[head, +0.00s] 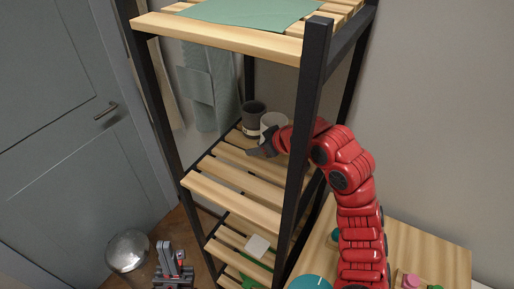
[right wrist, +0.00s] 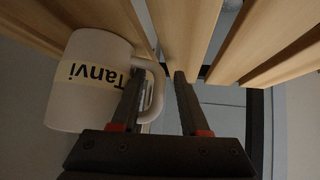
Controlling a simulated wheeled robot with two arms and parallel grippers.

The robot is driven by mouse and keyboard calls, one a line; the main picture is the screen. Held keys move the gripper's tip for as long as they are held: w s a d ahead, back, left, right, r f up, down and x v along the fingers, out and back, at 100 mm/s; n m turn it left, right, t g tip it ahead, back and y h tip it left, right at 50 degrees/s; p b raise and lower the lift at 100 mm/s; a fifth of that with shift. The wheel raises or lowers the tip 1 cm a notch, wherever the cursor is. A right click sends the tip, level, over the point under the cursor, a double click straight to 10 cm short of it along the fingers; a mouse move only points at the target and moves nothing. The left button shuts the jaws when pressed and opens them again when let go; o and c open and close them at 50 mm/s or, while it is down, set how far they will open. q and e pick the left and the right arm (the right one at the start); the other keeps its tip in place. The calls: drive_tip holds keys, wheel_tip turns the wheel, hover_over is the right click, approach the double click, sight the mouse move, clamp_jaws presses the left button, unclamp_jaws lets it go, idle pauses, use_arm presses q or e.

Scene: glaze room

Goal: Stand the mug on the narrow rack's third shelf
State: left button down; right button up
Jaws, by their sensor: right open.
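A pale mug (head: 272,124) stands upright on a slatted shelf of the narrow rack (head: 232,206), the level below the top board. In the right wrist view, which looks upside down, the mug (right wrist: 92,92) shows a label reading "Tanvi". My right gripper (head: 262,147) is open at the mug's near side. Its fingers (right wrist: 158,88) lie either side of the mug's handle, not closed on it. My left gripper (head: 171,256) is low at the bottom left, outside the rack, with its fingers apart and nothing seen between them.
Black posts (head: 305,130) frame the rack. A green cloth (head: 245,10) covers the top board. A lower shelf bears a small white item (head: 257,246). A wooden table (head: 425,243) stands at right.

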drive_tip(key=b+v, duration=0.2)
drive_tip(key=v, duration=0.3)
drive_tip(key=shift+d, duration=0.25)
drive_tip(key=v, duration=0.6)
drive_tip(key=shift+a, duration=0.15)
drive_tip(key=shift+s, duration=0.1)
